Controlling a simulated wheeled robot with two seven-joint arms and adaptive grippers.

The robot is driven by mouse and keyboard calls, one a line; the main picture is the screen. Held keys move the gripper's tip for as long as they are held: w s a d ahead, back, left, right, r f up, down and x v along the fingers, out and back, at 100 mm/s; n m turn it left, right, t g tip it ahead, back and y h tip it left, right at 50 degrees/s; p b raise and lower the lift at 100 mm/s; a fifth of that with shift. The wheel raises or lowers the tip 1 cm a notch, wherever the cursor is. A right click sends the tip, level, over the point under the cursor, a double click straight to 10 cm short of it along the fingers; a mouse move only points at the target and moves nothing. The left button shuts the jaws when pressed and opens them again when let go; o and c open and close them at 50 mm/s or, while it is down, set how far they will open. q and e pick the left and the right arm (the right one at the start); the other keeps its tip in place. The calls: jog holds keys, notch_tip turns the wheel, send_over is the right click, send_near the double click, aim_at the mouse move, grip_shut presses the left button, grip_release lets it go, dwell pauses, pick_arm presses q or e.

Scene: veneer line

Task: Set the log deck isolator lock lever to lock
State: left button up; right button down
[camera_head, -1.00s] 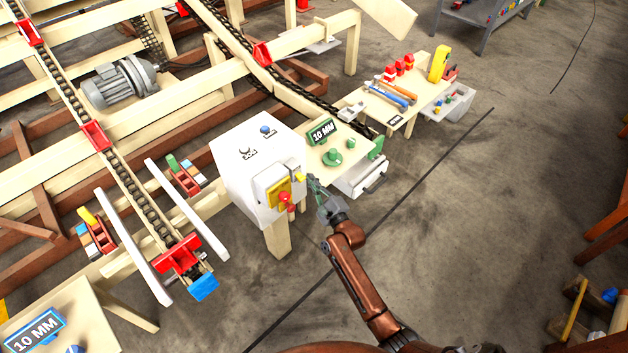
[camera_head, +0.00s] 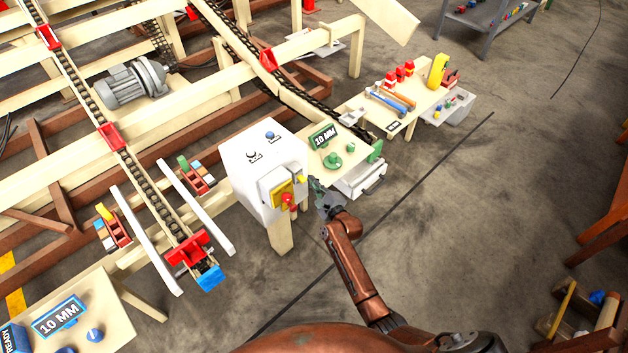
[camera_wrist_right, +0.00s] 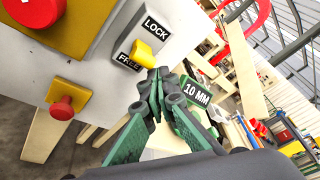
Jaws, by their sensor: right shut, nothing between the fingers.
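The isolator's yellow lock lever (camera_wrist_right: 143,52) is on the white box, beside the LOCK (camera_wrist_right: 155,27) and FREE (camera_wrist_right: 127,62) labels. Its handle shows nearer FREE than LOCK. In the head view the lever (camera_head: 300,180) is a small yellow spot on the right edge of the white box (camera_head: 240,178). My right gripper (camera_wrist_right: 160,78) is shut and empty, its tips close to the lever in the wrist picture. I cannot tell whether they touch it. In the head view the right gripper (camera_head: 314,186) is just right of the box. My left gripper is out of view.
A red button (camera_wrist_right: 62,108) and a large red knob (camera_wrist_right: 36,8) on yellow plates are left of the lever. A panel with a 10 MM sign (camera_head: 323,136) and green knobs stands right of the box. Open floor lies in front.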

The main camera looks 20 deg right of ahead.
jog(key=shift+d+f+g, duration=0.5)
jog(key=shift+d+f, duration=0.7)
jog(key=shift+d, duration=0.55)
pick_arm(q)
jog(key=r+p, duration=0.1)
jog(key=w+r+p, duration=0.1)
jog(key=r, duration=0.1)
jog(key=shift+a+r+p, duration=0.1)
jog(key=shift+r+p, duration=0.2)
pick_arm(e)
jog(key=s+r, duration=0.4)
jog(key=s, duration=0.4)
jog(key=shift+s+d, duration=0.2)
jog(key=shift+d, duration=0.2)
